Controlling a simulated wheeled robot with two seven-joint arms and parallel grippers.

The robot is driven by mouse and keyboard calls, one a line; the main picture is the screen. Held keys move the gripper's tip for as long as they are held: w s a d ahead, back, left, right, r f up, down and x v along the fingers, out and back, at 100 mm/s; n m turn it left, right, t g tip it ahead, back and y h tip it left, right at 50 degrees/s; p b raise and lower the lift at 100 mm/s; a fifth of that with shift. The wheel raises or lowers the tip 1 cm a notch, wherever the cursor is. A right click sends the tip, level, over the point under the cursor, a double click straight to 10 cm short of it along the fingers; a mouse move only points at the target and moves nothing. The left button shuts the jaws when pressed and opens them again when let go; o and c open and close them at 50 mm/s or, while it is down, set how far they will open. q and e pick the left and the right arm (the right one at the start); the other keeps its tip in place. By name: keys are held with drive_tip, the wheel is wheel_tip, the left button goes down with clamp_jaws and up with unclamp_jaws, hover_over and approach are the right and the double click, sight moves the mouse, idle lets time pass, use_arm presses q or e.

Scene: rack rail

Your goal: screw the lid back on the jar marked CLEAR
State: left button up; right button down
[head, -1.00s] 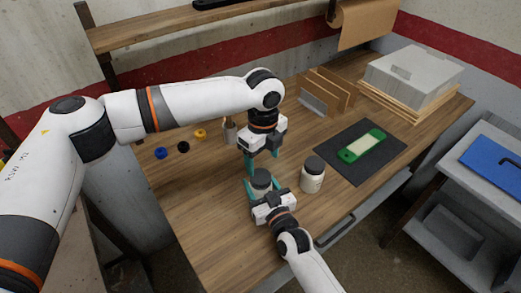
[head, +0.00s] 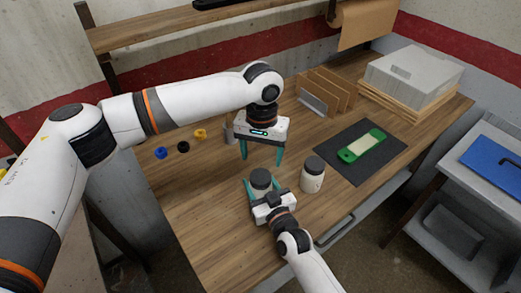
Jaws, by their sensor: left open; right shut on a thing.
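My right gripper (head: 264,189) is shut around a jar (head: 261,180) standing on the wooden bench, and its fingers hide much of the jar's body. The jar has a dark grey round top that looks like a lid; I cannot tell how it is seated. My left gripper (head: 261,156) points down just above and behind this jar, open and empty, with its teal fingers apart. A second pale jar (head: 312,182) with a dark lid (head: 314,164) stands upright just to the right. No marking is readable on either jar.
A dark mat (head: 374,168) holds a green-framed piece (head: 362,146) on the right. Upright brown dividers (head: 325,92) and a grey bin (head: 414,75) stand at the back. Blue, black and yellow small parts (head: 183,146) lie on the left. The front left of the bench (head: 210,230) is clear.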

sight(261, 176)
use_arm(q)
drive_tip(key=n, duration=0.6)
drive_tip(key=shift+r, duration=0.2)
drive_tip(key=n, duration=0.4)
drive_tip(key=shift+a+r, duration=0.1)
drive_tip(key=shift+f, duration=4)
drive_tip(key=shift+c, duration=0.2)
